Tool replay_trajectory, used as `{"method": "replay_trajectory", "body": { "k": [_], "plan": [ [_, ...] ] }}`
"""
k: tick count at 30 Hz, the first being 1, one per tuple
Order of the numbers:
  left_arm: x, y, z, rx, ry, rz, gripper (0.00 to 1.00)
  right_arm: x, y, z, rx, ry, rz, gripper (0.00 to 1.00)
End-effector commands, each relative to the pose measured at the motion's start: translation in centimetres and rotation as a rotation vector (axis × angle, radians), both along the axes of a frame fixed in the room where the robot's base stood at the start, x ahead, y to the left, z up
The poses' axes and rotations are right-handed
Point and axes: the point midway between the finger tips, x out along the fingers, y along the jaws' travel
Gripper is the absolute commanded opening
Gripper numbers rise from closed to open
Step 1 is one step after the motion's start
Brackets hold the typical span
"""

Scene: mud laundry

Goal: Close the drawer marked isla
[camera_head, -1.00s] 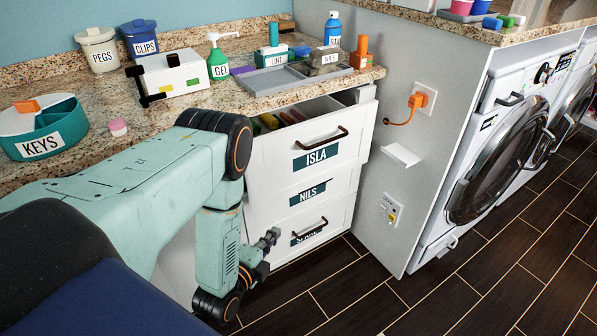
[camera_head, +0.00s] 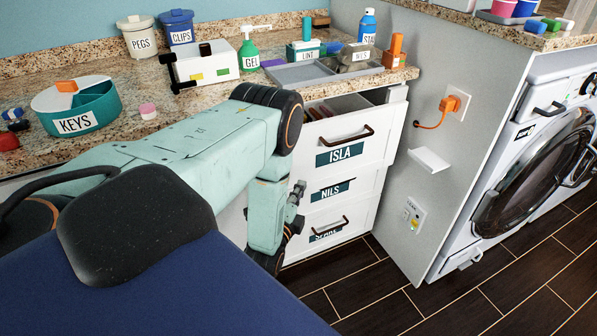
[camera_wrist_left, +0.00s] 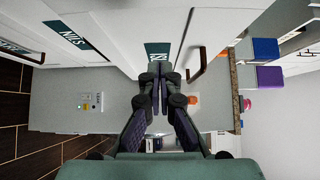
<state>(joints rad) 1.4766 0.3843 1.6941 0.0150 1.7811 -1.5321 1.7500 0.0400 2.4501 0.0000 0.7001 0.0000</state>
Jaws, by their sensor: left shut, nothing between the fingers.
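The white drawer marked ISLA (camera_head: 388,148) is the top one under the counter. It stands open, with items showing inside. Its dark bar handle (camera_head: 345,136) is above the ISLA label (camera_head: 340,154). My left gripper (camera_head: 298,192) is shut and empty, by the left side of the drawer fronts, about level with the NILS label. In the left wrist view my left gripper (camera_wrist_left: 156,86) points toward the drawer fronts, and its fingertips overlap the lower end of the ISLA label (camera_wrist_left: 157,50). The handle (camera_wrist_left: 196,66) is right of the fingers. I cannot tell whether they touch. My right gripper is out of view.
Below are the NILS drawer (camera_head: 364,186) and another labelled drawer (camera_head: 358,225). The granite counter (camera_head: 110,90) above holds the KEYS box (camera_head: 92,105), bottles and trays. Right stands a grey panel (camera_head: 440,165) with an orange plug (camera_head: 450,103). The dark floor in front (camera_head: 375,295) is clear.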

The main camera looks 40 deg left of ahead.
Motion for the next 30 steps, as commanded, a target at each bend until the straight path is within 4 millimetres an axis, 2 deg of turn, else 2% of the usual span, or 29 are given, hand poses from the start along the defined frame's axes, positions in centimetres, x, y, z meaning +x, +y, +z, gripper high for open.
{"method": "replay_trajectory", "body": {
  "k": [3,9,15,26,30],
  "plan": [
    [2.3,0.7,-0.1,0.002,-0.004,-0.002,0.00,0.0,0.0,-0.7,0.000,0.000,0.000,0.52],
    [3.5,3.1,0.0,0.001,-0.002,-0.001,0.00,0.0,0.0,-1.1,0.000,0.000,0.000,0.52],
    [4.0,4.0,0.0,0.000,-0.001,-0.004,0.00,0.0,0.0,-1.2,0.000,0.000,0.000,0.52],
    [4.0,4.3,0.0,-0.001,-0.001,-0.004,0.00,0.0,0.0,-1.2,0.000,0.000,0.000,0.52],
    [4.8,6.1,0.0,0.000,-0.004,-0.001,0.00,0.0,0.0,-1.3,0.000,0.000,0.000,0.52]
  ]
}}
